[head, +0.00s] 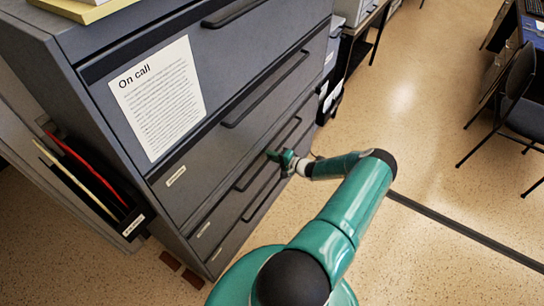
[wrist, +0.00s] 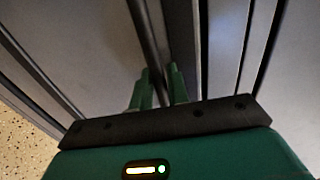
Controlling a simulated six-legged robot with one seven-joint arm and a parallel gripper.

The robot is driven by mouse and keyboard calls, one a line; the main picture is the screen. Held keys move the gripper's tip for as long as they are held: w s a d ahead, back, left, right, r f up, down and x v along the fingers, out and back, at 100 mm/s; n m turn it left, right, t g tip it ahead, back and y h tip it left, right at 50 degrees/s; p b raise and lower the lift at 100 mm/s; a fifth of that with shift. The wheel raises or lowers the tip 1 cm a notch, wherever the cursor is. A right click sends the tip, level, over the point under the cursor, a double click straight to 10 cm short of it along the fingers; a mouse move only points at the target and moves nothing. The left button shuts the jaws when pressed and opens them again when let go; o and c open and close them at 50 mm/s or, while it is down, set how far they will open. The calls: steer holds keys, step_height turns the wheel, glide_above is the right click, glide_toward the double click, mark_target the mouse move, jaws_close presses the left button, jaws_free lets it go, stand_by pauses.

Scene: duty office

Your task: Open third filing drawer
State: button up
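The grey filing cabinet (head: 225,60) fills the left of the head view, with several stacked drawers. The third drawer's front (head: 225,210) carries a small label and a long dark bar handle (head: 247,178). My gripper (head: 279,156) is at this handle, around its middle. In the wrist view the handle (wrist: 146,30) runs between the two green fingers (wrist: 162,85), which sit close together on either side of it. The fingers look shut on the bar, though contact is partly in shadow. The third drawer looks about flush with its neighbours.
An "On call" sheet (head: 158,98) is on the cabinet's upper front. A holder with red and cream folders (head: 85,170) is at its left side. Desks and a dark chair (head: 520,105) stand at the right. The speckled floor (head: 430,130) before the cabinet is clear.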

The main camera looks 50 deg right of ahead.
jaws_close()
